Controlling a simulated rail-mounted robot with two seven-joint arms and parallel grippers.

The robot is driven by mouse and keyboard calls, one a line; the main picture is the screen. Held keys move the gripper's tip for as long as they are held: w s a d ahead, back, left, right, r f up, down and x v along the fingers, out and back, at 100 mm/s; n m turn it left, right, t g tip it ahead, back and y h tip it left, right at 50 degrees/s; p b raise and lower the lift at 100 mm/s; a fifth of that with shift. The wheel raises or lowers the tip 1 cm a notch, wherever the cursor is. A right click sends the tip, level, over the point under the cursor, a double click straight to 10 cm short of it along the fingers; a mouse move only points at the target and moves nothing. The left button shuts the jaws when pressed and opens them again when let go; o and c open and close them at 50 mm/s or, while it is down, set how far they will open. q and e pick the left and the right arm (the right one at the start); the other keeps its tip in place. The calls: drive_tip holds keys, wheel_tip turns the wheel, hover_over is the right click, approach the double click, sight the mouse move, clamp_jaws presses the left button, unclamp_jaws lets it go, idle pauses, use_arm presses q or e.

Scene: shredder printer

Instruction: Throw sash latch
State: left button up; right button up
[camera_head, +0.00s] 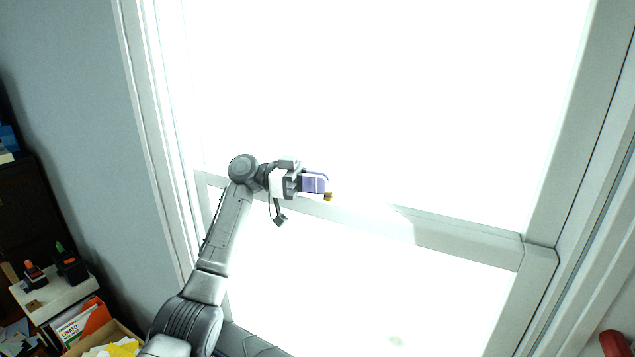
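The sash window fills most of the head view, with its pale meeting rail (440,229) running across the middle. A small yellow-brass piece, which looks like the sash latch (328,197), shows on the rail. My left gripper (318,184) is at the rail, its bluish finger end right beside the brass piece. I cannot tell whether it touches the latch. The fingers overlap from this side, so their opening is hidden. The far part of the latch is hidden behind the gripper. My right gripper is not in view.
At the lower left, a white shelf (62,292) holds dark tools, with an orange folder (88,318) and a box of papers below. A red object (613,343) is at the lower right edge. The rail right of the gripper is clear.

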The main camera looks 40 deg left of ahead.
use_arm(q)
drive_tip(key=o, duration=0.4)
drive_tip(key=shift+s+a+f, duration=0.1)
drive_tip(key=shift+s+a, duration=0.05)
drive_tip(key=shift+a, duration=0.15)
drive_tip(key=shift+b+v, duration=2.1)
drive_tip(key=shift+v, duration=4.5)
drive_tip(key=shift+o, duration=0.2)
